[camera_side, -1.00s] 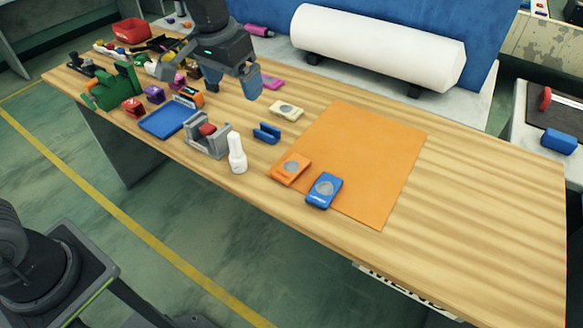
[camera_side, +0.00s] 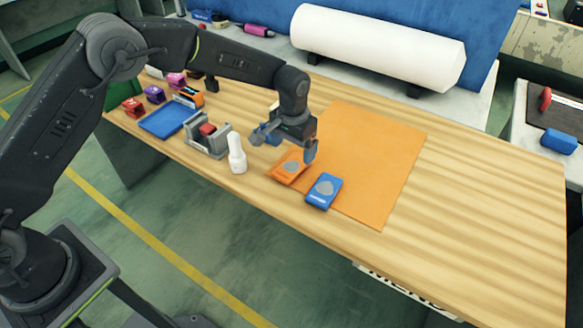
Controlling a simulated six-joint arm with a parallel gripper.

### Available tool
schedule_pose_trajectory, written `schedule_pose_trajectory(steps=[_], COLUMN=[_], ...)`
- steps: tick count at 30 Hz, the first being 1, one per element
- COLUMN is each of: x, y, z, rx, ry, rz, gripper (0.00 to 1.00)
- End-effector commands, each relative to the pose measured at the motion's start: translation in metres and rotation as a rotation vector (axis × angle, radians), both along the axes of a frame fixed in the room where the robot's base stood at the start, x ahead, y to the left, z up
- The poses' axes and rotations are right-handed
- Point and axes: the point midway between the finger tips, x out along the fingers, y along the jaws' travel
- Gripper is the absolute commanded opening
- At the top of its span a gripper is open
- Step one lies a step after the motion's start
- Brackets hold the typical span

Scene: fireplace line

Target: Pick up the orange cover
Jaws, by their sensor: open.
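The orange cover (camera_side: 286,172) lies flat on the table at the left edge of the orange sheet, a rounded block with a grey round patch. Its far right corner is partly hidden by my gripper. My gripper (camera_side: 289,145) is open and empty, pointing down over the far side of the orange cover. I cannot tell whether the fingers touch the cover.
A blue cover (camera_side: 323,191) lies close to the right of the orange one on the orange sheet (camera_side: 380,160). A white bottle (camera_side: 237,154), a grey fixture (camera_side: 207,136) and a blue tray (camera_side: 166,121) stand to the left. The table's right side is clear.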

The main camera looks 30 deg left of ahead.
Motion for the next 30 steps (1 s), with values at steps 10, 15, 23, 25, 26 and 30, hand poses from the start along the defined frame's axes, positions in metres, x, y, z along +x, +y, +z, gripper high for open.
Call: schedule_pose_trajectory(steps=[10,15,23,25,26,30], x=[0.000,0.000,0.001,0.001,0.001,0.001], y=[0.003,0.008,0.008,0.008,0.008,0.008], z=[-0.026,-0.049,-0.069,-0.069,-0.069,-0.069], rx=[0.000,0.001,0.001,0.001,0.001,0.001], ry=[0.002,0.004,-0.002,-0.002,-0.002,-0.001], rz=[0.001,0.001,0.000,0.000,0.000,0.000], gripper=[0.92,0.92,0.92,0.92,0.92,0.81])
